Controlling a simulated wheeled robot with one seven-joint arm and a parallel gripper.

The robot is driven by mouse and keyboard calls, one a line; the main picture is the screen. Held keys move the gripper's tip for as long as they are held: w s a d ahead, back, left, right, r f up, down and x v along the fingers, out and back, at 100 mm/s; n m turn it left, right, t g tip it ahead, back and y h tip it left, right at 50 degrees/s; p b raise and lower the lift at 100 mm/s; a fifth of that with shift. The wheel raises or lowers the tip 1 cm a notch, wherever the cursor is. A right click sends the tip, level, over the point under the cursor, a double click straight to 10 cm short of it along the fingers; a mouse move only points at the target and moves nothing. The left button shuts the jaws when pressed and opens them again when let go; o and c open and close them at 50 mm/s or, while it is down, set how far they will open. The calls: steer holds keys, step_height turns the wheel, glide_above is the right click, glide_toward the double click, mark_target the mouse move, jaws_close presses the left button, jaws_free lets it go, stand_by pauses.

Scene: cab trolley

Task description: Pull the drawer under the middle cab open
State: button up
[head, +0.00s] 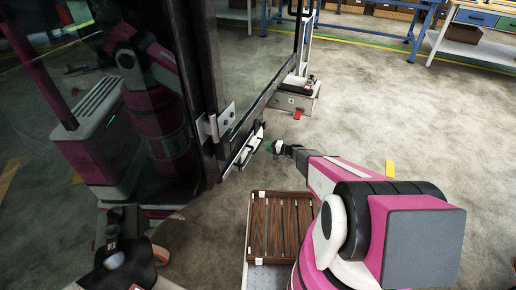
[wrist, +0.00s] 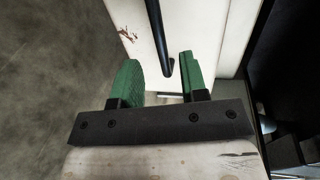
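My gripper (head: 272,147) is beside the lower edge of the dark glass cab (head: 236,70). A low white drawer front (head: 246,150) shows there, just left of the green fingertips. In the wrist view my gripper (wrist: 160,72) is open, with one green finger on each side of a black bar handle (wrist: 157,35). The handle's end lies between the fingers, with visible gaps. Behind it is the white drawer front (wrist: 205,22). I cannot tell from these frames whether the drawer is fully shut. The drawer's inside is hidden.
Another low grey-white box (head: 296,98) with a red tab is farther along the cab row. Blue-framed workbenches (head: 425,30) stand at the back. The floor to the right is mostly clear.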

mark_target(259, 146)
steer(key=x, duration=0.6)
steer(key=shift+w+a, duration=0.15)
steer(key=shift+a, duration=0.15)
jaws_close()
